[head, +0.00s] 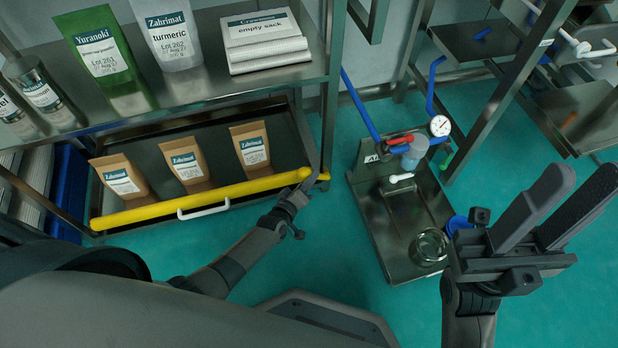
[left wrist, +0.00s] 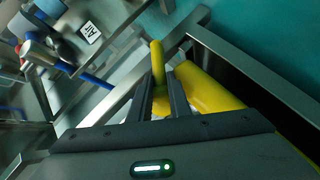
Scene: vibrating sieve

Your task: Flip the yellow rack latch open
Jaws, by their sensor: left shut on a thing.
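The yellow rack latch shows in the left wrist view as a thin yellow lever (left wrist: 157,58) beside a thick yellow bar (left wrist: 205,90). In the head view the bar (head: 200,198) runs across the front of the lower shelf, and a small yellow piece of the latch (head: 324,177) shows at its right end, by the rack post. My left gripper (head: 308,184) is at that end, its two fingers (left wrist: 165,88) shut on the lever. The fingers hide part of the lever. My right gripper (head: 590,178) is open and empty at the right, away from the rack.
Several brown pouches (head: 185,160) stand on the lower shelf behind the bar. Bags and an empty sack stack (head: 262,42) stand above. A metal stand with a gauge (head: 439,126) is to the right, with open floor between.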

